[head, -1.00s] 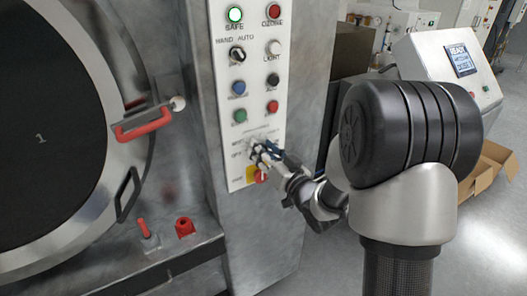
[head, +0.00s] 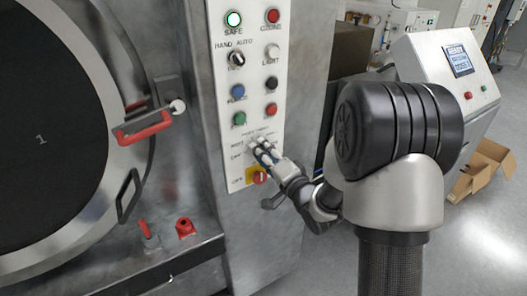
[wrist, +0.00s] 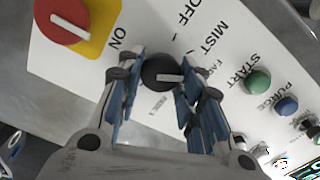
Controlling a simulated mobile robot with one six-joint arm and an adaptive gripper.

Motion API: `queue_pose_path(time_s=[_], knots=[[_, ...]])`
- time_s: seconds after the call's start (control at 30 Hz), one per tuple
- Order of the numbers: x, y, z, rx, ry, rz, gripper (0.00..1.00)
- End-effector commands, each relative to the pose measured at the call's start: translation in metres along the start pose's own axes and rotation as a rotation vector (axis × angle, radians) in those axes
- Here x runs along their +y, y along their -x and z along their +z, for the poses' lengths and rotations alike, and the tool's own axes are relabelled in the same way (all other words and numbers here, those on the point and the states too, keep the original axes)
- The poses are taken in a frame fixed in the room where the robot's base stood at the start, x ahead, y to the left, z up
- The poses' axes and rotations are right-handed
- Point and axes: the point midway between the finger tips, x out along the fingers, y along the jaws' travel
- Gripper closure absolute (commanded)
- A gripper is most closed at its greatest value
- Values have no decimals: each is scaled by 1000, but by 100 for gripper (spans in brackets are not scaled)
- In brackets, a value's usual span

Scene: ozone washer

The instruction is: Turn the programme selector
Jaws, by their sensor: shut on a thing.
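The programme selector (wrist: 158,72) is a round black knob with a white pointer bar, low on the white control panel. In the wrist view it sits between the fingers of my gripper (wrist: 164,60), and the white bar points to the right of the picture. OFF and MIST are printed above and to the right of the knob; other labels are partly hidden by the right finger. In the head view my gripper (head: 261,151) is at the lower panel, shut on the selector, which its fingers hide there.
A red rotary switch on a yellow plate (head: 257,175) is just below my gripper. Green START (wrist: 258,82) and blue PURGE (wrist: 287,105) buttons are nearby. The round door with its red handle (head: 144,127) is at left. A cardboard box (head: 480,177) lies on the floor at right.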

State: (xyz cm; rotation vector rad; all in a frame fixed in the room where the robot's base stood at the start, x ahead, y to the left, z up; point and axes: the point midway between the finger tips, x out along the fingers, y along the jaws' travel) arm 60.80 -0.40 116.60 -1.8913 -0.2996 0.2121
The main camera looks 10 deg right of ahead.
Motion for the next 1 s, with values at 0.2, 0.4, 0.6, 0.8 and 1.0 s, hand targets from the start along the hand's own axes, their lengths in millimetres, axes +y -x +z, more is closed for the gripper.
queue_pose_path(time_s=[0.2, 0.4, 0.6, 0.8, 1.0], knots=[[0, 0, 0, -1, -104, 1, 90], [1, 0, 0, 0, -153, 1, 90], [1, 0, 0, 0, -165, 1, 90], [1, 0, 0, 0, -165, 1, 90], [1, 0, 0, 0, -165, 1, 59]])
